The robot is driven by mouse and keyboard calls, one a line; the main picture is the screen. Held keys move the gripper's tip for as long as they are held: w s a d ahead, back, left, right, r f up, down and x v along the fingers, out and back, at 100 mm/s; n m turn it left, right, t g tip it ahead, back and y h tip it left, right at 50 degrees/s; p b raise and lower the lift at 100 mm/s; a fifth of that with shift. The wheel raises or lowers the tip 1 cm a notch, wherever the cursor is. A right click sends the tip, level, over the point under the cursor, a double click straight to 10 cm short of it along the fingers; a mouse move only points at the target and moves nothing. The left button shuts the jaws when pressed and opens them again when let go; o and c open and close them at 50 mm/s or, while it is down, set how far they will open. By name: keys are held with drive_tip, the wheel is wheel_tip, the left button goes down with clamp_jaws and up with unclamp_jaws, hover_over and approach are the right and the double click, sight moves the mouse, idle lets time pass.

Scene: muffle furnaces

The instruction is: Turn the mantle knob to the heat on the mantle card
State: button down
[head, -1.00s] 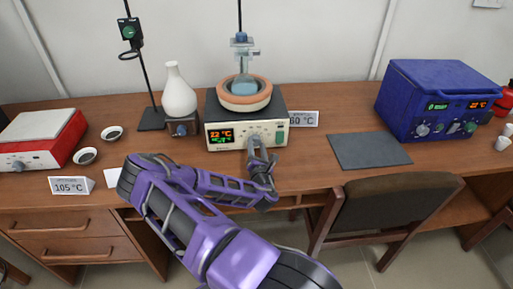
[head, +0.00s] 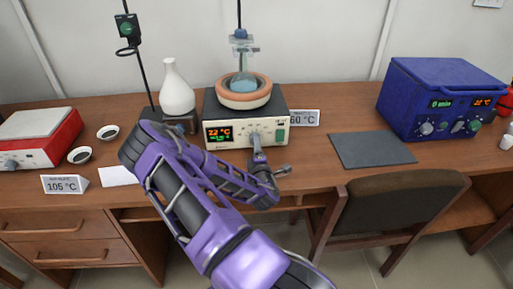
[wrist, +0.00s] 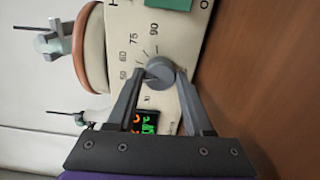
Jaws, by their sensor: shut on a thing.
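The heating mantle (head: 215,140) stands at the back middle of the bench, with a beige front panel and a display reading 22 °C. A glass flask (head: 243,80) sits in its round orange well. Its grey round knob (wrist: 160,72) shows in the wrist view, with scale numbers 50, 60, 75 and 90 around it; its pointer is not clear. My gripper (wrist: 162,76) is shut on the knob, one finger on each side; in the head view (head: 257,152) it hides the knob. The mantle card (head: 304,118) reads 60 °C, its left edge hidden behind the mantle.
A green switch (head: 281,135) is right of the knob. A white flask (head: 176,88) stands left of the mantle. A red hot plate (head: 40,140) and a 105 °C card (head: 64,184) are at left. A dark mat (head: 372,150) and blue furnace (head: 440,100) are at right; a chair (head: 395,200) stands in front.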

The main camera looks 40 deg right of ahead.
drive_tip(key=m+b, duration=0.2)
drive_tip(key=m, duration=0.3)
drive_tip(key=shift+f, duration=0.1)
drive_tip(key=shift+m, duration=0.4)
drive_tip(key=shift+c, duration=1.4)
unclamp_jaws()
drive_tip(key=v, duration=1.5)
drive_tip(key=shift+s+a+p, duration=0.15)
drive_tip(key=shift+s+p, duration=0.2)
drive_tip(key=shift+p, duration=0.05)
drive_tip(key=shift+p+v, duration=0.35)
drive_tip(key=shift+v, duration=0.55)
